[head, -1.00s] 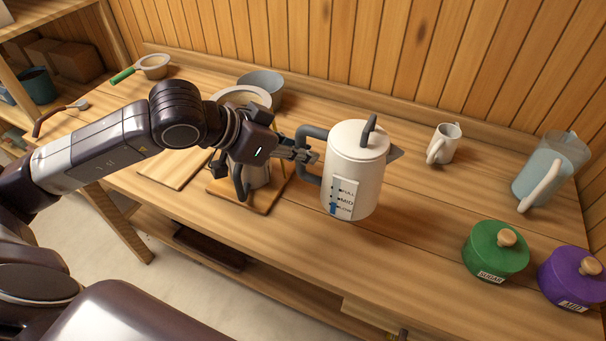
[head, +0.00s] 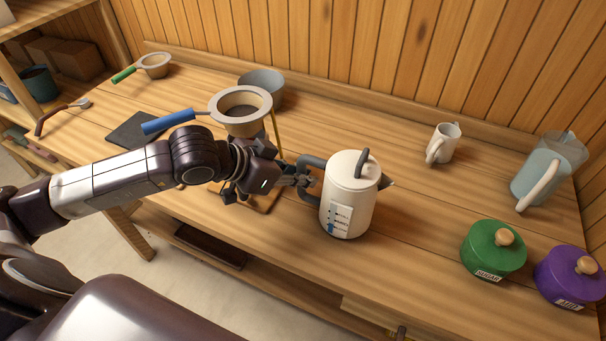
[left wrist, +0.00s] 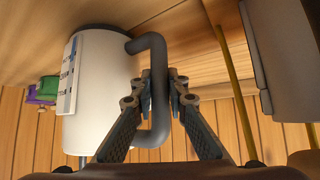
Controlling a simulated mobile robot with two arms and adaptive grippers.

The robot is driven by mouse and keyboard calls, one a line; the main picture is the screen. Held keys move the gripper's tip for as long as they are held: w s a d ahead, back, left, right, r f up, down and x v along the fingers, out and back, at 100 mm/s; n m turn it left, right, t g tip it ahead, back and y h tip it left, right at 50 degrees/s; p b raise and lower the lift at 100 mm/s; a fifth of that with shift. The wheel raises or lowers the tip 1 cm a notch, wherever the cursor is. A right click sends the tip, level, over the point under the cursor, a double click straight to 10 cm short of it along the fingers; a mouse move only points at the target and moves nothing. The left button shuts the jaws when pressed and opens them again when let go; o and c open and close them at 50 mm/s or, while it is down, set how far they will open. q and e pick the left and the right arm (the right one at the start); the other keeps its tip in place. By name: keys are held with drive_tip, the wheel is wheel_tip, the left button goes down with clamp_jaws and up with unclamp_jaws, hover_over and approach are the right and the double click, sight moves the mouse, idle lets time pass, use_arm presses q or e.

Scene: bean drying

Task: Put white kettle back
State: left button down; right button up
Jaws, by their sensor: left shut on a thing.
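The white kettle (head: 345,205) has a grey side handle, a grey lid handle, a spout to the right and a level scale on its front. It is upright at the middle of the wooden counter. I cannot tell whether its base touches the wood. My left gripper (head: 304,180) is at its left side, shut on the side handle. In the left wrist view, the kettle (left wrist: 100,95) fills the left, with its dark handle between the fingers of the gripper (left wrist: 163,95). My right gripper is out of view.
A blue-handled strainer (head: 240,104) sits behind my left arm, with a grey bowl (head: 266,84) beyond. A white mug (head: 443,146), a blue pitcher (head: 545,168), a green sugar jar (head: 492,252) and a purple jar (head: 570,280) stand right. The counter between the kettle and mug is clear.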

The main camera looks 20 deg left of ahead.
use_arm(q)
drive_tip(key=c, duration=2.3)
unclamp_jaws()
drive_tip(key=shift+f, duration=0.1)
drive_tip(key=shift+c, duration=0.2)
drive_tip(key=o, duration=0.4)
drive_tip(key=shift+o, duration=0.2)
drive_tip(key=shift+r, duration=0.2)
drive_tip(key=shift+s+a, duration=0.1)
drive_tip(key=shift+a, duration=0.05)
drive_tip(key=b+v, duration=0.1)
drive_tip(key=v, duration=1)
drive_tip(key=shift+s+r+b, duration=0.25)
drive_tip(key=shift+b, duration=0.1)
